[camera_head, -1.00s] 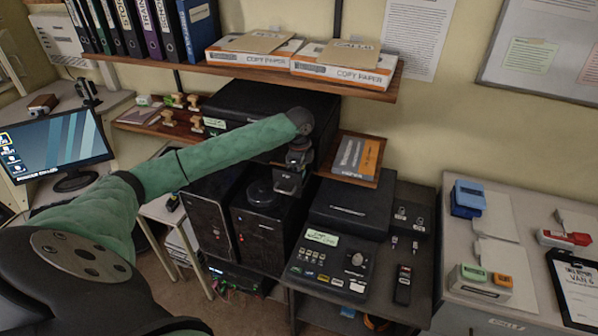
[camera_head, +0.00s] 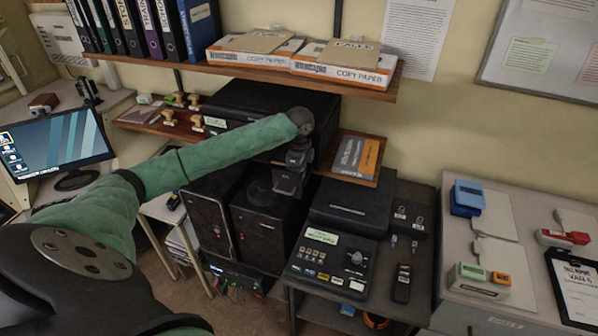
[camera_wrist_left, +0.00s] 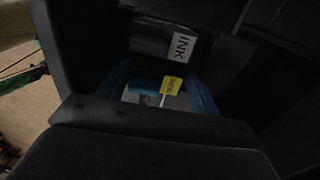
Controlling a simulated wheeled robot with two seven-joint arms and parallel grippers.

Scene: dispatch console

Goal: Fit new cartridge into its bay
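My left arm reaches across from the left in the head view. Its dark gripper (camera_head: 287,186) points down beside the black printer-like machine (camera_head: 270,103) on the shelf, above the dark towers. The fingertips do not show clearly against the dark background. In the left wrist view, a dark block with a white INK label (camera_wrist_left: 183,46) lies ahead. Below it are a blue piece (camera_wrist_left: 146,80) and a yellow tag (camera_wrist_left: 171,86) between blue-tinted sides. I cannot tell which part is the cartridge or whether it is gripped. My right gripper is not in view.
A wooden shelf with copy paper boxes (camera_head: 345,77) overhangs the machine. Black towers (camera_head: 262,232) stand below. A console (camera_head: 332,261) stands on the dark desk at right. A grey cabinet (camera_head: 457,246) holds blue boxes (camera_head: 467,198) and a clipboard.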

